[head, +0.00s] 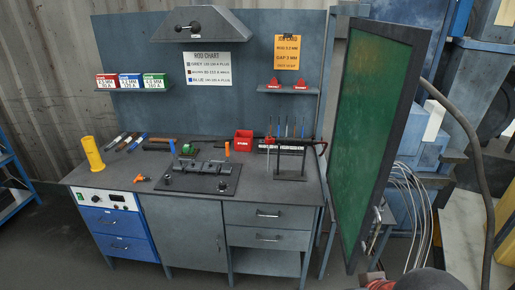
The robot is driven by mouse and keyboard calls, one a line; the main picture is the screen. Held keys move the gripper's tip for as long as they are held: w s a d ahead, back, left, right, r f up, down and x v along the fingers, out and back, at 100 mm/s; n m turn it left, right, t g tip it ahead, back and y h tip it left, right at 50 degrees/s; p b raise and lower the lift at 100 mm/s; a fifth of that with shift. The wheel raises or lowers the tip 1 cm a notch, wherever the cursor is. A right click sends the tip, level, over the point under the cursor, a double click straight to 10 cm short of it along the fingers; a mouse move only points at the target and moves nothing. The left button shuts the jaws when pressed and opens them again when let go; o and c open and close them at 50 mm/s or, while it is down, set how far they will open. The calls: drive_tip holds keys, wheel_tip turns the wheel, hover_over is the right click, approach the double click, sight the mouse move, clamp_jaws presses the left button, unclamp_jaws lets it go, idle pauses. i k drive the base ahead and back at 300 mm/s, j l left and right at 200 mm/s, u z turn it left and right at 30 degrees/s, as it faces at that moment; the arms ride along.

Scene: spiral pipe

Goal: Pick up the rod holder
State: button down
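A dark rack (291,175) stands on the right part of the workbench, with several thin upright rods (286,128) in or behind it. Which of these is the rod holder I cannot tell for sure; a small orange tool (141,179) also lies at the bench's front left. My gripper cannot be made out in the head view.
The workbench (110,173) also carries a yellow cylinder (92,153), a dark fixture plate (200,182), a red box (243,141) and several hand tools. A green framed screen (372,120) stands close at the bench's right. Cables hang beyond it.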

sight(283, 141)
drive_tip(key=i+j, duration=0.15)
drive_tip(key=i, duration=0.4)
drive_tip(key=i+j, duration=0.2)
drive_tip(key=i, duration=0.3)
drive_tip(key=i+j, duration=0.15)
drive_tip(key=i, duration=0.4)
drive_tip(key=i+j+z, duration=0.1)
drive_tip(key=z, duration=0.4)
drive_tip(key=i+j+z, duration=0.25)
drive_tip(key=z, duration=0.25)
drive_tip(key=i+j+z, duration=0.25)
drive_tip(key=z, duration=0.7)
